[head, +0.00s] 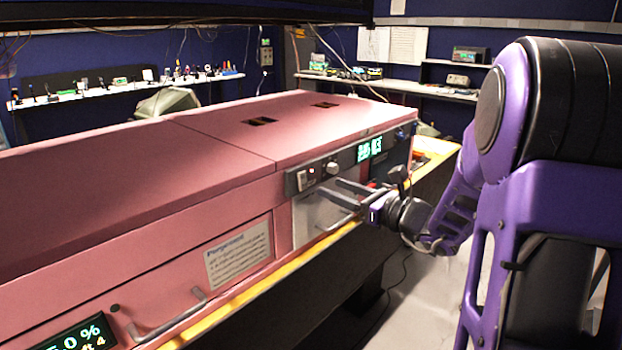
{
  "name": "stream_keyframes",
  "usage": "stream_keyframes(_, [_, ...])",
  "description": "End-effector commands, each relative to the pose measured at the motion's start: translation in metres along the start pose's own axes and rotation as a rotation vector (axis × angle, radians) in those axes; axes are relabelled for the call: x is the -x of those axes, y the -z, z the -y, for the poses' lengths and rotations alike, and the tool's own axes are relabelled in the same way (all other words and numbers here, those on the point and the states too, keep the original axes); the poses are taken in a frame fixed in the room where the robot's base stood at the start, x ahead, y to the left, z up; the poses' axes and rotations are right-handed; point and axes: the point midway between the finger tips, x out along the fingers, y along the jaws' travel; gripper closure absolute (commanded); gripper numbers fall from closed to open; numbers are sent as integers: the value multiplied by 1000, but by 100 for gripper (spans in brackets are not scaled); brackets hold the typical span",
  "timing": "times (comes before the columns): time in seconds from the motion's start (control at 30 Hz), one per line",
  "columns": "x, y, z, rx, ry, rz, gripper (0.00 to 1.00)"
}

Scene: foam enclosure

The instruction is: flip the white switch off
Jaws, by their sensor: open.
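A dark control panel (347,160) runs along the upper front of the pink enclosure. A small white switch (301,180) appears near the panel's left end, beside a small red light. It is too small to tell which way it is set. A round white knob (333,168) sits to its right.
A green lit display (369,149) is at the panel's right. A silver handle (170,318) sticks out on the lower left front, and a yellow edge (290,264) runs below. Shelves with small items line the back walls. The floor at lower right is open.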

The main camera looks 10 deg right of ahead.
Motion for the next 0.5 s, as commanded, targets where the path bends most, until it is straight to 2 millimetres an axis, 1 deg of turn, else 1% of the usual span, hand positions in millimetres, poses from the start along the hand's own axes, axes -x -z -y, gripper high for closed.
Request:
stream_keyframes(0.03, [-12,0,-1,0,-6,0,40])
stream_keyframes(0.2, [-46,0,-1,1,-5,0,40])
stream_keyframes(0.3, [-61,0,0,1,-2,0,40])
stream_keyframes(0.4, [-71,0,-1,2,-3,0,40])
stream_keyframes(0.5, [-77,0,0,1,-1,0,40])
